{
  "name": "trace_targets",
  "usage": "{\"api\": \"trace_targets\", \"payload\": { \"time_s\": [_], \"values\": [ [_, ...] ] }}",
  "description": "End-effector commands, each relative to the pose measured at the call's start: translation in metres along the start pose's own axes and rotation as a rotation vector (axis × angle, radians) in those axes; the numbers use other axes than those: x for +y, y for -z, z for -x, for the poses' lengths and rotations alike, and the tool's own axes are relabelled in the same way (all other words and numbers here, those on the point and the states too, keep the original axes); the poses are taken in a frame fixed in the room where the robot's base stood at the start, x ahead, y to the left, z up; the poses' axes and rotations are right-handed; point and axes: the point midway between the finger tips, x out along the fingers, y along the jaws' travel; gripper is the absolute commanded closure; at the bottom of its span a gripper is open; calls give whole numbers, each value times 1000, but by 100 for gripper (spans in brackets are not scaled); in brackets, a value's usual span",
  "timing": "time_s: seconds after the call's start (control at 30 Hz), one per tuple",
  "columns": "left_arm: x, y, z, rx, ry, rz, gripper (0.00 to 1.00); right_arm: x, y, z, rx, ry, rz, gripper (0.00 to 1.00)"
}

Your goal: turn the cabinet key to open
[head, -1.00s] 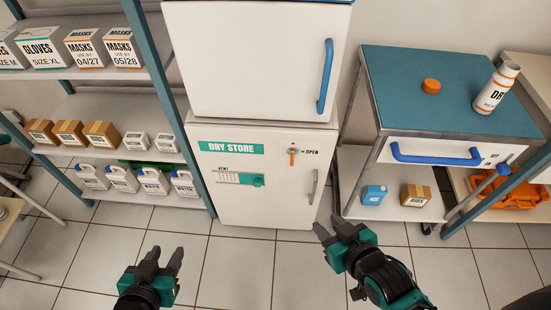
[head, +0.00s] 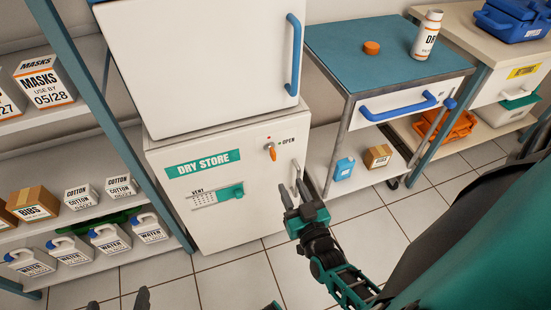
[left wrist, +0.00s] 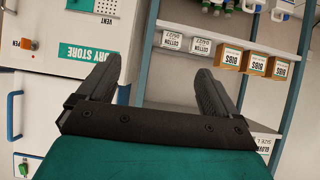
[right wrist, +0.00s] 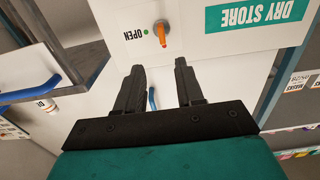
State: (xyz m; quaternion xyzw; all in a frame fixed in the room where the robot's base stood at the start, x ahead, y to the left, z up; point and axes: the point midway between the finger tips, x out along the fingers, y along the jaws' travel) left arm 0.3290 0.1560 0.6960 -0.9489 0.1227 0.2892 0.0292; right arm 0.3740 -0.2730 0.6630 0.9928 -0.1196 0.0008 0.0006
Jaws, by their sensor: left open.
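The white DRY STORE cabinet (head: 225,215) stands in the middle of the head view. Its orange key (head: 271,152) sits in the lock at the upper right of the door, its handle hanging down. A green dot and the word OPEN are to its right. The key also shows in the right wrist view (right wrist: 161,34) and the left wrist view (left wrist: 26,43).
A trolley (head: 350,50) with a blue top stands right of the cabinet, carrying a bottle (head: 426,36) and an orange cap (head: 371,47). A shelf rack (head: 100,110) with boxes and water jugs (head: 110,238) is at the left. The tiled floor in front is clear.

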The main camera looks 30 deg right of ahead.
Motion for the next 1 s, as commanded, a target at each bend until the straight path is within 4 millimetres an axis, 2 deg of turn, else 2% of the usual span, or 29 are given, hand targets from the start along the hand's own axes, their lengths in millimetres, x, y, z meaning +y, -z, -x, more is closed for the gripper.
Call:
{"api": "trace_targets", "payload": {
  "time_s": [0.3, 0.5, 0.7, 1.0],
  "values": [
    [6, -13, -12, 0, -16, 3, 7, 0, -2, -64, 4, 1, -1, 63],
    [6, -22, -20, 6, -16, 7, 7, -1, -2, -99, 1, 3, 0, 63],
    [7, -28, -25, 5, -15, 14, 7, 0, -1, -116, -1, 3, 1, 63],
    [7, -28, -25, 6, -14, 17, 7, 0, 1, -119, -2, 3, 1, 63]
  ]
}}
